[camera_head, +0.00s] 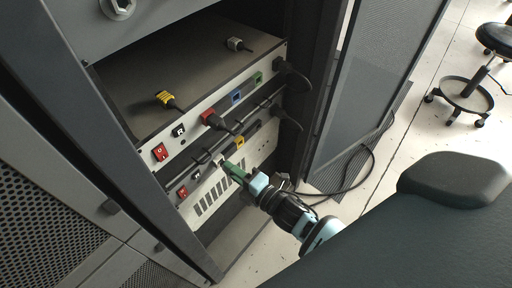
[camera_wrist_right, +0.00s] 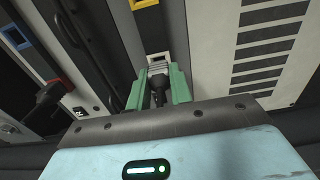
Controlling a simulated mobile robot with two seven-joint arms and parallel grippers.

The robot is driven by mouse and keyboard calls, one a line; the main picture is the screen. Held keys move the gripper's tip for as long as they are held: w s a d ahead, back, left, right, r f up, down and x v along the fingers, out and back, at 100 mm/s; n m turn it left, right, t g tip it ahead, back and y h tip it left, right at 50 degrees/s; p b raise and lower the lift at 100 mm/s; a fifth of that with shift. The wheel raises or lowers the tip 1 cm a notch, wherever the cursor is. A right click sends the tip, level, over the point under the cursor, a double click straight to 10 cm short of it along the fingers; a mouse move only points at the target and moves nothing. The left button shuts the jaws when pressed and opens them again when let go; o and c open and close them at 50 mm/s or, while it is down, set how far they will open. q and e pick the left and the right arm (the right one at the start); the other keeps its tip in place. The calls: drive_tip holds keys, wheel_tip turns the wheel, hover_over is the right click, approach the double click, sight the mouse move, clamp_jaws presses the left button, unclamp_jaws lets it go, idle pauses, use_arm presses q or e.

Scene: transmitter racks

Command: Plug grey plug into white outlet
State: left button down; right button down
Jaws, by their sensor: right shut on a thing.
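My right gripper (camera_head: 226,166) reaches the front of the lower rack unit. In the right wrist view its green fingers (camera_wrist_right: 162,82) are shut on a plug (camera_wrist_right: 158,70) with a light grey head and a black cable end. A white outlet (camera_wrist_right: 158,58) on the panel lies straight ahead of the plug's head. The fingers hide part of the plug, and I cannot tell whether it touches or enters the outlet. Another pale plug (camera_head: 236,44) lies on top of the upper unit. My left gripper is not in view.
A yellow plug (camera_head: 165,98) lies on the upper unit. A red plug (camera_head: 208,117) sits in that unit's front, with blue (camera_head: 236,97) and green (camera_head: 258,78) outlets beside it. A yellow outlet (camera_head: 239,142) is near my gripper. The perforated door (camera_head: 365,75) stands open at right.

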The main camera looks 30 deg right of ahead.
drive_tip(key=shift+w+a, duration=0.3)
drive_tip(key=shift+w, duration=0.35)
drive_tip(key=c, duration=1.2)
unclamp_jaws()
drive_tip(key=v, duration=0.8)
drive_tip(key=shift+s+r+p, duration=0.1)
drive_tip(key=shift+r+p, duration=0.1)
drive_tip(key=shift+p, duration=0.15)
drive_tip(key=shift+d, duration=0.2)
